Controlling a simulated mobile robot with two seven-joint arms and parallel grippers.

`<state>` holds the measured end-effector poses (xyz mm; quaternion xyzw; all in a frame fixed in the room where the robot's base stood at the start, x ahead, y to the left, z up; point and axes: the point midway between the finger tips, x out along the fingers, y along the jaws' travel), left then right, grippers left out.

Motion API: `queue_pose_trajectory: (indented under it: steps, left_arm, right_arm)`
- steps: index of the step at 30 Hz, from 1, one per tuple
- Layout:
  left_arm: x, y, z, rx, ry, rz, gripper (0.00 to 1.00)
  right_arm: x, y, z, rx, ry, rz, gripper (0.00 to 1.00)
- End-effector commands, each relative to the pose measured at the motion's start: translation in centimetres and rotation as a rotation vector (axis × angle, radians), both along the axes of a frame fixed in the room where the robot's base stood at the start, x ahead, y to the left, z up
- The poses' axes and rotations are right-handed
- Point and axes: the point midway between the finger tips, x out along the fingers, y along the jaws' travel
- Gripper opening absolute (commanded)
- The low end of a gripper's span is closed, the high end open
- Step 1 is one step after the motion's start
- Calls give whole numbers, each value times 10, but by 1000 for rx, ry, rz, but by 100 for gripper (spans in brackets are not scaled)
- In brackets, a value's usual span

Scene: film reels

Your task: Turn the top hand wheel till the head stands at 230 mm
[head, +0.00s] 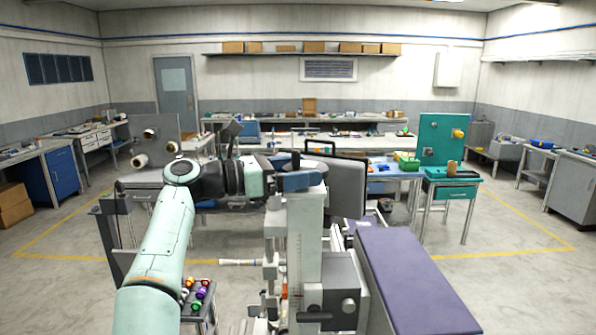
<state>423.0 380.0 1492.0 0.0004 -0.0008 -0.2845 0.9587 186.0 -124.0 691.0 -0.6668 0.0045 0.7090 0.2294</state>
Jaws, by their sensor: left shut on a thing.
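A pale upright column (306,235) with a fine scale on its face stands in front of me, slightly right of the middle. The scale is too small to read. A blue-grey cap (303,181) sits on its top. My left arm reaches in from the lower left, and its gripper (282,163) is at the column top, shut on what seems to be the top hand wheel. The wheel is mostly hidden by the gripper, so its angle cannot be told. My right gripper is out of view.
A long purple-topped surface (412,275) runs beside the column on the right. A small rack of coloured balls (198,292) stands low left. A green panel (441,140) stands on a teal bench behind right. Open floor lies farther right.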

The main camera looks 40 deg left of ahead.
Motion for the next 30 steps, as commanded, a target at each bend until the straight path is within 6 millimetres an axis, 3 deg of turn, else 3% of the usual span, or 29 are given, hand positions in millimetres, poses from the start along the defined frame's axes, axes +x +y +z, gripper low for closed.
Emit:
queue_pose_trajectory:
  steps: [20, 21, 30]
  left_arm:
    - [1, 1, -1, -2, 4, -57, 60]
    - [1, 1, -1, -2, 4, -57, 100]
    - [-1, 3, -1, -1, 2, -55, 100]
  right_arm:
    - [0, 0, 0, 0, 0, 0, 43]
    - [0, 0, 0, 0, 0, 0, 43]
    - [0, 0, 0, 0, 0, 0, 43]
